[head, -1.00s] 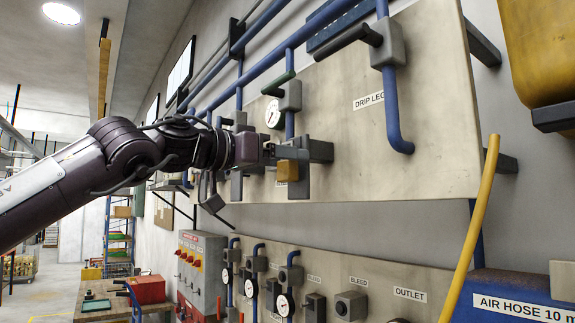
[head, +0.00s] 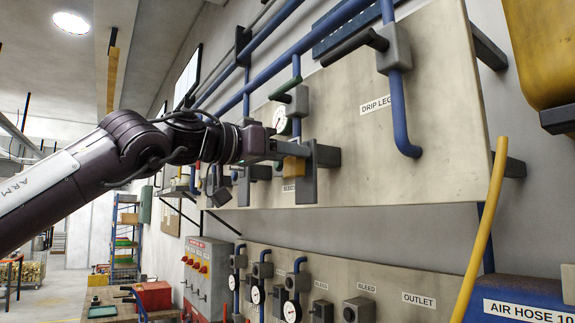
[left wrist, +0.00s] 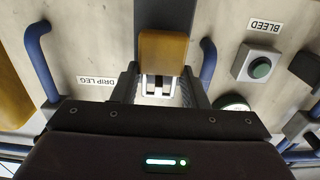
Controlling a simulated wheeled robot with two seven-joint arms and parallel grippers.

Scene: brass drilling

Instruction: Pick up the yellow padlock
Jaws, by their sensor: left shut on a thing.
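The yellow padlock (head: 294,165) is at the grey bracket (head: 312,172) on the upper beige panel. It also shows in the left wrist view as an ochre body (left wrist: 163,48) with a pale shackle between the fingers. My left gripper (head: 281,150) is at the padlock, shut on it from the left side in the head view. In the wrist view the fingers (left wrist: 158,88) sit on both sides of the shackle. Part of the padlock is hidden by the fingers in the head view. Whether it still touches the bracket I cannot tell. My right gripper is not in view.
Blue pipes (head: 400,110) and a dark lever handle (head: 350,45) stand out from the panel above and right. A pressure gauge (head: 280,119) is just above the gripper. A yellow hose (head: 485,220) hangs at the right. Open floor lies at the lower left.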

